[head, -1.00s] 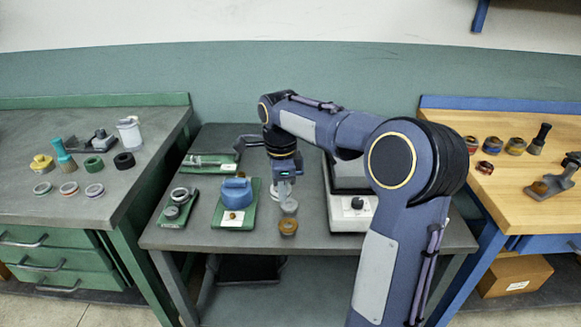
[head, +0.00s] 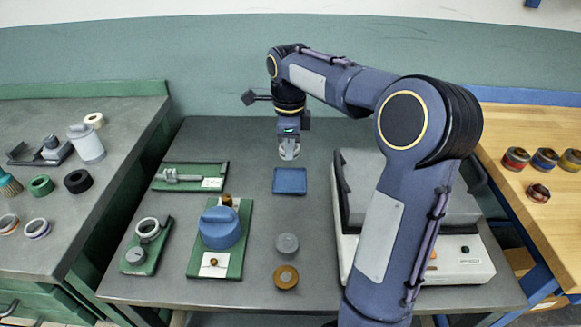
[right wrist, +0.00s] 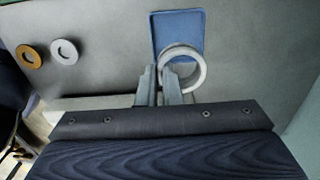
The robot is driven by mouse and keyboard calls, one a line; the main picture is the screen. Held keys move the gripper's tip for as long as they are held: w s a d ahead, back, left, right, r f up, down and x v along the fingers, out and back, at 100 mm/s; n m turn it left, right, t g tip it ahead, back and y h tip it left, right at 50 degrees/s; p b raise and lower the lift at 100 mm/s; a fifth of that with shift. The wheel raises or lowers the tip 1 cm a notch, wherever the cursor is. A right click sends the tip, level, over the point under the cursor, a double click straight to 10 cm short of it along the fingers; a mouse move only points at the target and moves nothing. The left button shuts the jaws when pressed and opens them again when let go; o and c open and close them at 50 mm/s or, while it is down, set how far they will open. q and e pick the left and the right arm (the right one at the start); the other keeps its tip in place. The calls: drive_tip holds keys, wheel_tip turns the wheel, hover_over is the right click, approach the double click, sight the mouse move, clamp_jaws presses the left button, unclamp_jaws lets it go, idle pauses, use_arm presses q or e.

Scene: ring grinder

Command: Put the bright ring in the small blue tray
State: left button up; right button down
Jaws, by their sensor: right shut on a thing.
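The small blue tray (head: 290,181) lies flat on the middle table, towards the back; it also shows in the right wrist view (right wrist: 177,27). My right gripper (head: 289,153) is above the table, just behind the tray in the head view. In the right wrist view my right gripper (right wrist: 163,80) is shut on the wall of a bright silver ring (right wrist: 195,66). The ring overlaps the tray's lower right part in that view. I cannot tell how high it is above the tray. My left gripper is not in view.
A blue round device (head: 220,228) on a green base is to the left. A white machine (head: 460,262) with a grey top is to the right. The table around the tray is clear.

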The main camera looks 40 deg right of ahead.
sight(290, 187)
drive_tip(key=f, duration=0.3)
drive_tip(key=f+b, duration=0.1)
drive_tip(key=f, duration=0.6)
drive_tip(key=shift+w+d+b, duration=0.25)
drive_tip(key=shift+w+b, duration=0.05)
drive_tip(key=shift+f, duration=0.1)
drive_tip(key=c, duration=1.6)
unclamp_jaws()
